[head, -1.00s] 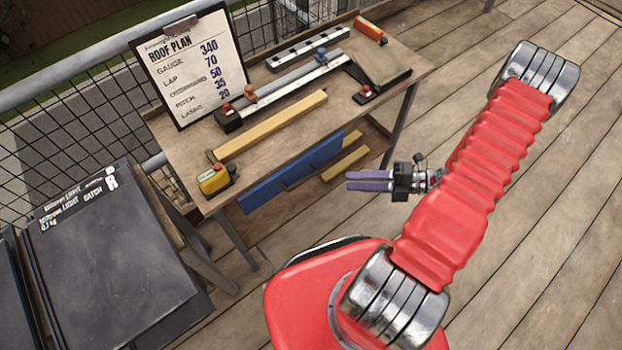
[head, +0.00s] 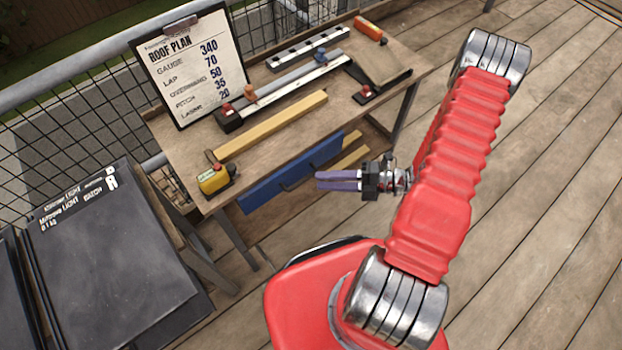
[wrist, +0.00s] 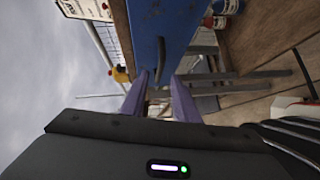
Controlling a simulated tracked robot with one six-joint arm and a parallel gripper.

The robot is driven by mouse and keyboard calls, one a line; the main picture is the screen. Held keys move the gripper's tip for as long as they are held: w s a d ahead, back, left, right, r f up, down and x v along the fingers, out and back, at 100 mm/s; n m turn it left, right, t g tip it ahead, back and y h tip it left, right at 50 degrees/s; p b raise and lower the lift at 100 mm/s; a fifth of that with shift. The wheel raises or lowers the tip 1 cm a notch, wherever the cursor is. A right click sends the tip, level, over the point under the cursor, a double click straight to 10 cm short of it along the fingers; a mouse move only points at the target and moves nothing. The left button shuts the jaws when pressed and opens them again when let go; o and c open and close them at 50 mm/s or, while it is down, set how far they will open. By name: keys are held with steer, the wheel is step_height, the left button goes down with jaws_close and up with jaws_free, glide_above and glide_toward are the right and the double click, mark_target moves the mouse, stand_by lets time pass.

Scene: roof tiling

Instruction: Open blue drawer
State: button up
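The blue drawer (head: 262,190) is under the front edge of the wooden workbench (head: 190,185), its front facing me. A dark handle (head: 288,186) is on its front. It appears closed, flush along the bench edge. In the wrist view the blue front (wrist: 178,22) fills the top middle, and the handle (wrist: 160,60) lies in line with the gap between my fingers. My gripper (head: 318,180) has two purple fingers, apart with nothing between them. They also show in the wrist view (wrist: 159,92), pointing at the drawer, short of the handle.
On the bench are a clipboard (head: 192,65), a yellow wooden strip (head: 270,125), a yellow device (head: 215,180), an orange object (head: 370,30) and metal rails. Dark slates (head: 115,270) stand at the left. A bench leg (head: 404,118) is on the right. The deck at right is clear.

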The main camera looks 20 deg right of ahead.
steer(key=shift+x, duration=2.65)
jaws_close()
steer(key=shift+d, duration=0.1)
